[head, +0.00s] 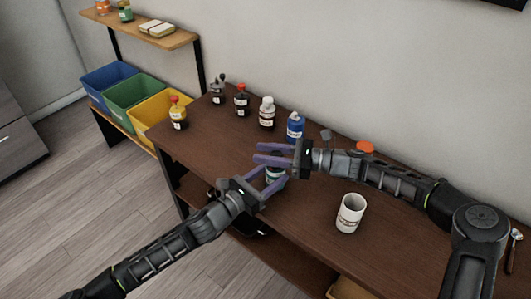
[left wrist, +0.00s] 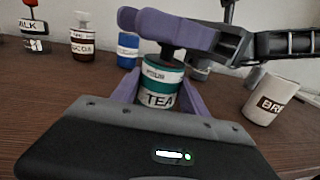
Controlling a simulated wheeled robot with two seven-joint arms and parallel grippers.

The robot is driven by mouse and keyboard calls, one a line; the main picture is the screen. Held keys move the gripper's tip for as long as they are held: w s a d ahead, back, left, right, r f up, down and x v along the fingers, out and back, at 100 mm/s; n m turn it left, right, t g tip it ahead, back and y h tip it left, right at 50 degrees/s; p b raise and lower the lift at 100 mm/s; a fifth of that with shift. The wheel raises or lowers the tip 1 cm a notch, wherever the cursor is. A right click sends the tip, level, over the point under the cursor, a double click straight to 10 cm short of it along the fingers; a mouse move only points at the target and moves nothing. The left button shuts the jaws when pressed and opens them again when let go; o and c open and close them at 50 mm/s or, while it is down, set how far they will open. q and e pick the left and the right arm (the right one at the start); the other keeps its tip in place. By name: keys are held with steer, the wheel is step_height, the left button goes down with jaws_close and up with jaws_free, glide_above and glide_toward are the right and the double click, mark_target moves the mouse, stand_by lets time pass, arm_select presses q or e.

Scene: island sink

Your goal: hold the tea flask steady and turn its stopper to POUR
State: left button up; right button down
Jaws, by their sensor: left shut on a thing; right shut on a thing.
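The tea flask (left wrist: 160,97) stands upright on the brown counter, teal with white bands reading POUR and, lower, TEA. In the head view the flask (head: 276,173) is mostly hidden by my grippers. My left gripper (head: 268,178) is shut on the flask's body, one purple finger on each side. My right gripper (head: 262,153) is above it, its purple fingers shut on the dark stopper (left wrist: 171,53). The stopper is mostly covered by those fingers, and I cannot tell which way it is turned.
A white mug (head: 350,213) with a dark label stands right of the flask. A blue bottle (head: 295,126) and several labelled bottles stand along the back. An orange-topped item (head: 365,147) is behind my right arm. Bare counter lies left of my grippers.

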steer(key=shift+w+t, duration=0.1)
steer(key=shift+t, duration=0.2)
steer(key=shift+w+m+t, duration=0.15)
steer(key=shift+m+t, duration=0.65)
steer(key=shift+t, duration=0.1)
steer(key=c, duration=1)
jaws_free()
steer(key=v, duration=1.2)
steer(key=shift+r, duration=0.2)
